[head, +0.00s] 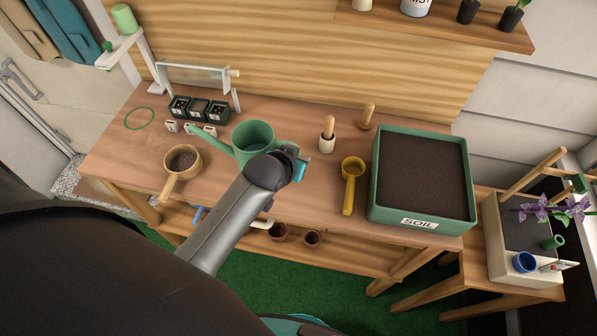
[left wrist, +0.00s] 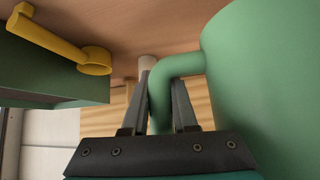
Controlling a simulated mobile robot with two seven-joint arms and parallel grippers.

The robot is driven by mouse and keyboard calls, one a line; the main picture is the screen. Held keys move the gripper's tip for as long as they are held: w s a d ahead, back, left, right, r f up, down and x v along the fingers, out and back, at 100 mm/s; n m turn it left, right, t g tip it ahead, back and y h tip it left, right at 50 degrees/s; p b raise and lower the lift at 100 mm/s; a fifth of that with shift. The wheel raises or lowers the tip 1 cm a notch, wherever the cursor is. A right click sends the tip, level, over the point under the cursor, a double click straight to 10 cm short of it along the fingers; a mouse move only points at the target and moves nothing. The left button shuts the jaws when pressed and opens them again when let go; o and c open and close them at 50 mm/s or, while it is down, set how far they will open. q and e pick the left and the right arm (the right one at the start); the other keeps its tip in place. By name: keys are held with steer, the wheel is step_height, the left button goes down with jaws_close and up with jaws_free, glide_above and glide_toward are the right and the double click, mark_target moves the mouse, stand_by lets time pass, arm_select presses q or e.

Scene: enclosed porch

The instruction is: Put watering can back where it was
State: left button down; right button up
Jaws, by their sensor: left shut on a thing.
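The green watering can (head: 251,136) is over the wooden potting bench (head: 290,200), near its middle, with its spout pointing left. In the left wrist view its green body (left wrist: 270,80) fills the right side. My left gripper (head: 297,165) is at the can's right side. In the left wrist view the gripper's two fingers (left wrist: 167,100) are shut on the can's curved handle (left wrist: 185,64). Whether the can touches the bench top is hard to tell. My right gripper is not in view.
Small black pots (head: 198,110) are behind. A green ring (head: 139,118) lies at far left.

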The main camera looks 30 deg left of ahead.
arm_select(q)
step_height(320, 180, down, 2)
steer(key=shift+f, duration=0.25)
steer(key=shift+f+b, duration=0.5)
steer(key=shift+f, duration=1.05)
steer(key=shift+f, duration=0.15)
steer(key=c, duration=0.7)
jaws_free()
steer(key=shift+s+r, duration=0.45)
steer(key=shift+r, duration=0.1)
steer(key=p+v, duration=0.2)
steer(key=v, duration=0.8)
steer(key=shift+s+r, duration=0.2)
steer(key=shift+r, duration=0.1)
